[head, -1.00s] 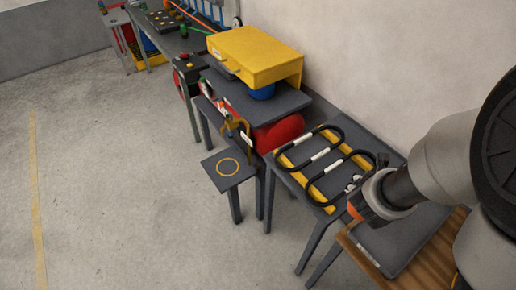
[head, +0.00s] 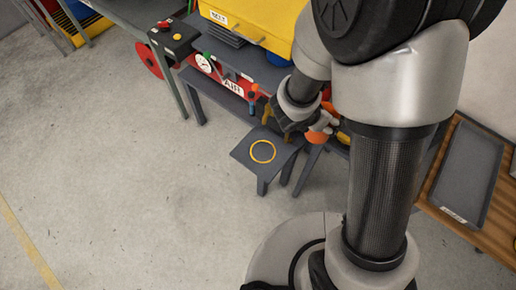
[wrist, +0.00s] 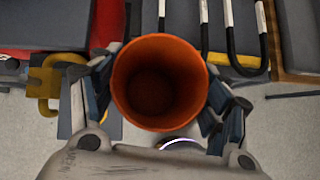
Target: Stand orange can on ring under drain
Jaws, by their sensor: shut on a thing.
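My gripper (head: 322,121) is shut on the orange can (head: 317,136), partly hidden behind my arm. In the wrist view the can (wrist: 160,85) is between the two fingers, its open mouth facing the camera; its inside looks empty. The yellow ring (head: 251,152) is marked on a small dark stand (head: 284,157), left of and below the can in the head view. The can is apart from the ring. The brass-coloured drain fitting (head: 266,114) is above the stand's back edge; it also shows left of the can in the wrist view (wrist: 44,84).
A red tank labelled AIR (head: 232,86) with a gauge is behind the stand, under a dark bench. A yellow cabinet (head: 245,25) is above it. Black hoops (wrist: 245,50) lie beyond the can. A grey tray (head: 467,175) is on a wooden bench at right. The floor left of the stand is clear.

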